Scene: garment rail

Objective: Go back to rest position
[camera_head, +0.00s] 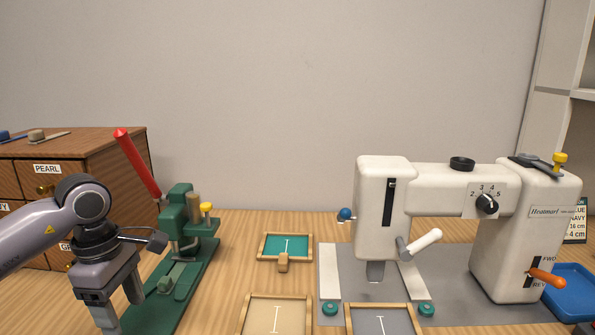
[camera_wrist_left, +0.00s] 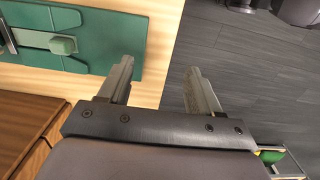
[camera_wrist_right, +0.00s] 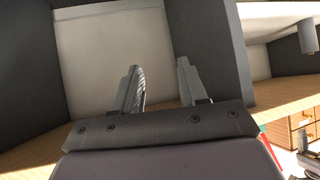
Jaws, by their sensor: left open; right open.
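My left gripper (camera_head: 121,302) is at the lower left of the head view, beside the green hand press (camera_head: 177,280) with its red lever (camera_head: 137,160). In the left wrist view its two fingers (camera_wrist_left: 157,88) are apart with nothing between them, near the edge of the green press base (camera_wrist_left: 110,40) and above the dark floor (camera_wrist_left: 235,75). My right gripper (camera_wrist_right: 159,85) shows only in the right wrist view. Its fingers are apart and empty, with a pale panel behind them. The right arm is not in the head view.
A white sewing machine (camera_head: 385,185) stands on a grey plate at the right. Framed trays (camera_head: 262,246) lie mid-table. A wooden drawer cabinet (camera_head: 115,150) is at the left, and a blue tray (camera_head: 570,282) at the far right. Bare wood (camera_head: 235,240) shows between press and trays.

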